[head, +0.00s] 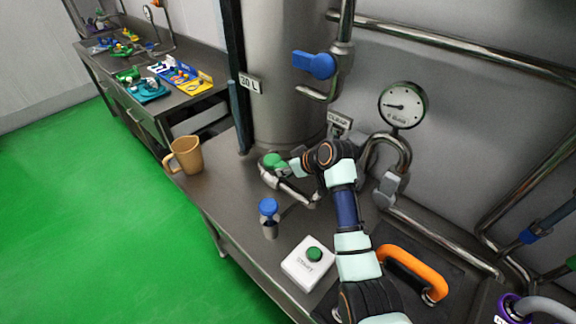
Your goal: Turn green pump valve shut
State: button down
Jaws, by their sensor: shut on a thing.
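The green pump valve (273,160) is a round green handle on a metal pipe fitting, low in front of the large steel tank, in the head view. My gripper (284,166) reaches in from the right and is shut on the green valve, covering its right side. The pipe (295,196) runs from below the valve toward the lower right. The exact finger contact is small and partly hidden by the gripper itself, and I cannot tell the valve's turn angle.
A blue-topped valve (268,207) and a white box with a green button (308,262) stand in front. A tan mug (185,155) is at left. A gauge (403,105), a blue lever (314,65) and an orange handle (413,272) are nearby. The counter between mug and valve is clear.

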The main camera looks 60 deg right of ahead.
jog(key=m+p, duration=0.1)
jog(key=p, duration=0.1)
jog(key=a+m+h+p, duration=0.1)
jog(key=p, duration=0.1)
jog(key=shift+w+a+r+g+p, duration=0.25)
jog(key=shift+w+r+g+p, duration=0.05)
jog(key=shift+w+r+g, duration=0.1)
jog(key=m+p, duration=0.1)
jog(key=m+g+h+p, duration=0.1)
jog(key=w+a+m+h+p, duration=0.1)
jog(key=shift+a+f+m+g+p, duration=0.1)
jog(key=shift+f+m+g+p, duration=0.2)
jog(key=shift+f, duration=0.05)
jog(key=shift+h, duration=0.3)
jog(key=c, duration=0.7)
grip_release()
